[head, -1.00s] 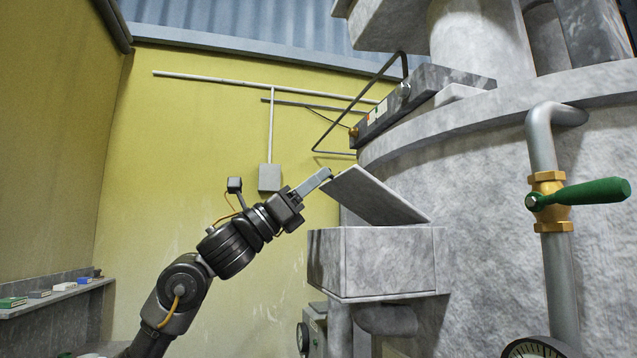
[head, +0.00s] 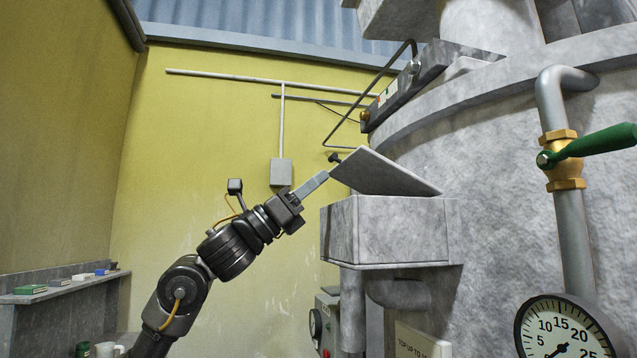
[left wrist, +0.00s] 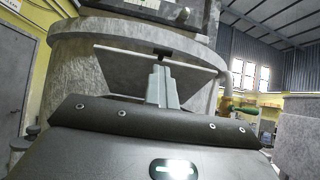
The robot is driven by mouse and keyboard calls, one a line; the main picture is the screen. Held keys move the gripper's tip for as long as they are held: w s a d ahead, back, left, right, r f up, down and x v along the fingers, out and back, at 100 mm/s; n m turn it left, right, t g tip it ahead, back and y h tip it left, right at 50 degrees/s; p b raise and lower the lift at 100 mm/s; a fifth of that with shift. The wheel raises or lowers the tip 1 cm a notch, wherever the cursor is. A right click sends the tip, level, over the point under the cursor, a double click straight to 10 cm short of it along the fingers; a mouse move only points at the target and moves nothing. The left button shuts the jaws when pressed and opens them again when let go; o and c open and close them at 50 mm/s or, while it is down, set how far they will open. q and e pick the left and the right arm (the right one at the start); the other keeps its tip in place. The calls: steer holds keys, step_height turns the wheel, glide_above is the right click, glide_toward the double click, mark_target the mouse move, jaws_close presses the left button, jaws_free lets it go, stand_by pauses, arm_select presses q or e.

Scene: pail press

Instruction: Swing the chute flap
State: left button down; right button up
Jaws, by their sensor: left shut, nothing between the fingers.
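The chute flap (head: 388,174) is a flat grey plate, tilted up over the grey chute box (head: 360,230) on the side of the press. A small dark handle (head: 334,157) shows at its raised edge. My left gripper (head: 325,175) is shut and empty, its fingertips at the flap's raised left edge, below the handle. In the left wrist view, the shut fingers (left wrist: 163,88) point at the flap (left wrist: 120,68), with the dark handle (left wrist: 162,52) just beyond the tips. I cannot tell whether they touch. My right gripper is not in view.
A pipe with a green-handled valve (head: 595,143) and a dial gauge (head: 565,335) stand at the right. A bent rail (head: 345,128) and control panel (head: 400,98) are above the flap. A shelf (head: 70,290) is at far left. Space left of the chute is open.

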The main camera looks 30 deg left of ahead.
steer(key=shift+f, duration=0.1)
